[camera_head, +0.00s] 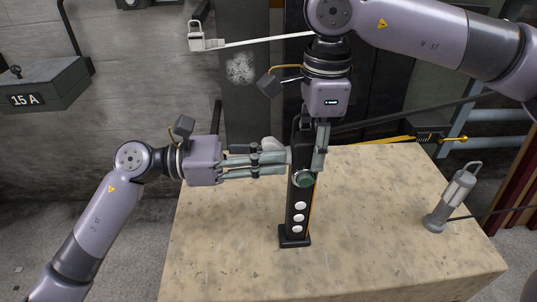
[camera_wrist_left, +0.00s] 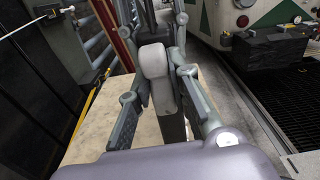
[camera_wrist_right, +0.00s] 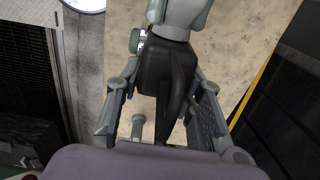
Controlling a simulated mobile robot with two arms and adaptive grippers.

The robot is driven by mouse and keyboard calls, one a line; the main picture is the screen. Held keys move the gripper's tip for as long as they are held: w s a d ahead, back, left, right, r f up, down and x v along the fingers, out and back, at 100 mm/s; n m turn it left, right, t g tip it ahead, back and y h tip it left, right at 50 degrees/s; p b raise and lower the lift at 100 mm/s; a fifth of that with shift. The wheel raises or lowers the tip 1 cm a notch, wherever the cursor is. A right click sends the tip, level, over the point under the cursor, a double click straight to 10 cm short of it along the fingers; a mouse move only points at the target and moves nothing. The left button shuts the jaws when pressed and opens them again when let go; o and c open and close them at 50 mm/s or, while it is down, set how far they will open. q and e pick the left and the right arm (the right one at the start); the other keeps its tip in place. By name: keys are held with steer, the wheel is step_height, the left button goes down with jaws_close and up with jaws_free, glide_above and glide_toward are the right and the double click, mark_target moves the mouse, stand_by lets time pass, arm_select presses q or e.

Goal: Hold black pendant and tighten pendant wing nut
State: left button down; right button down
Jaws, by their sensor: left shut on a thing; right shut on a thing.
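The black pendant (camera_head: 297,215) stands upright on the wooden bench top, with a green knob and several white buttons on its front. My right gripper (camera_head: 311,150) comes down from above and is shut on the pendant's upper part. The right wrist view shows the black pendant body (camera_wrist_right: 168,75) between its fingers. My left gripper (camera_head: 278,158) reaches in level from the left and is shut on a pale grey rounded piece, apparently the wing nut (camera_head: 271,145), at the pendant's side. The left wrist view shows this pale piece (camera_wrist_left: 154,62) between the fingers; its contact faces are partly hidden.
The bench top (camera_head: 225,245) is clear around the pendant's base. A grey lamp-like device (camera_head: 454,200) with a cable stands at the bench's right. A box marked 15 A (camera_head: 40,88) is on the left wall. A padlock (camera_head: 201,40) is at upper left.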

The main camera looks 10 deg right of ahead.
arm_select(q)
steer(key=shift+f, duration=0.1)
stand_by(0.3)
steer(key=c, duration=1.5)
jaws_free()
steer(key=a, duration=0.4)
steer(key=w+a, duration=0.1)
steer(key=a, duration=0.7)
steer(key=shift+w, duration=0.25)
arm_select(e)
steer(key=c, duration=1)
jaws_free()
steer(key=shift+r, duration=0.1)
